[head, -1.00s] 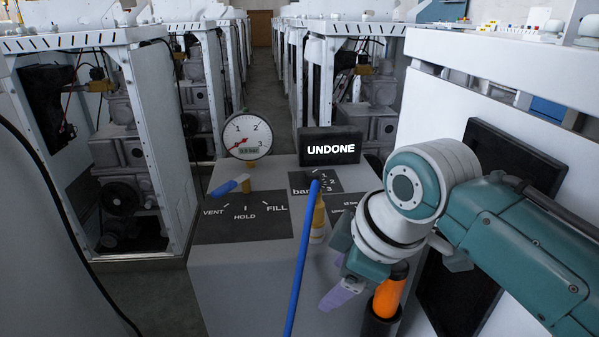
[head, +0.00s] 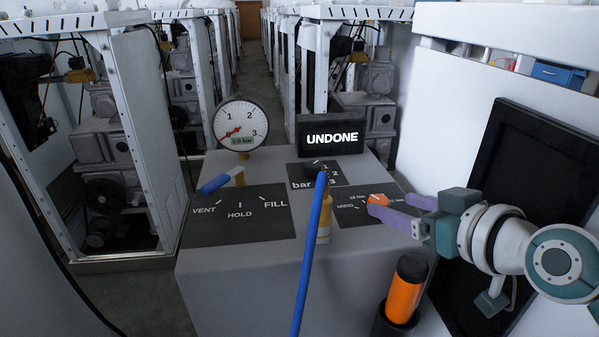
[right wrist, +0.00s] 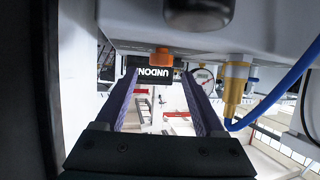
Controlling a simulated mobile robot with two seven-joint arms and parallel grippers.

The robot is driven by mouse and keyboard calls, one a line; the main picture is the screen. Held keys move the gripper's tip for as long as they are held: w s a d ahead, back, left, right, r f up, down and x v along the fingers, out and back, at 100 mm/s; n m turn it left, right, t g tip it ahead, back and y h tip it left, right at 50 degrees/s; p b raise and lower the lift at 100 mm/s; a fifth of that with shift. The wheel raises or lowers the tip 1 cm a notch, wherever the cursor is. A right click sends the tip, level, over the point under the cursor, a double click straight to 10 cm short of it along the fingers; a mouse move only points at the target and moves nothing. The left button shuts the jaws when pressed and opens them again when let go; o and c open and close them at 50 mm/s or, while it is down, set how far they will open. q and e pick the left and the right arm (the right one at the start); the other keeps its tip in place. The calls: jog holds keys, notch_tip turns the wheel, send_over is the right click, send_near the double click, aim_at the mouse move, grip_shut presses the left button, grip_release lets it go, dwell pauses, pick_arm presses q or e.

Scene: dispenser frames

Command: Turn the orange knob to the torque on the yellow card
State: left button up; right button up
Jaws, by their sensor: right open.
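The orange knob (head: 377,200) sits on a dark plate (head: 350,213) marked UNDO with small torque labels, some too small to read. My right gripper (head: 390,207) comes in from the right with its purple fingers open, one on the far side and one on the near side of the knob. In the right wrist view the knob (right wrist: 161,57) shows between the fingertips, with a gap to each finger. I cannot tell any contact. I cannot make out a yellow card. My left gripper is not in view.
A black display (head: 331,136) reads UNDONE. A gauge (head: 240,125) reads 0.0 bar. A blue hose (head: 310,255) rises to a brass fitting (head: 325,220) left of the knob. A blue-handled lever (head: 217,183) is at left. An orange-and-black tool (head: 404,292) stands in a holder at front right.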

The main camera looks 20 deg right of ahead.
aim_at(379, 199)
jog(key=shift+b+x, duration=0.5)
jog(key=shift+x, duration=1.5)
grip_shut()
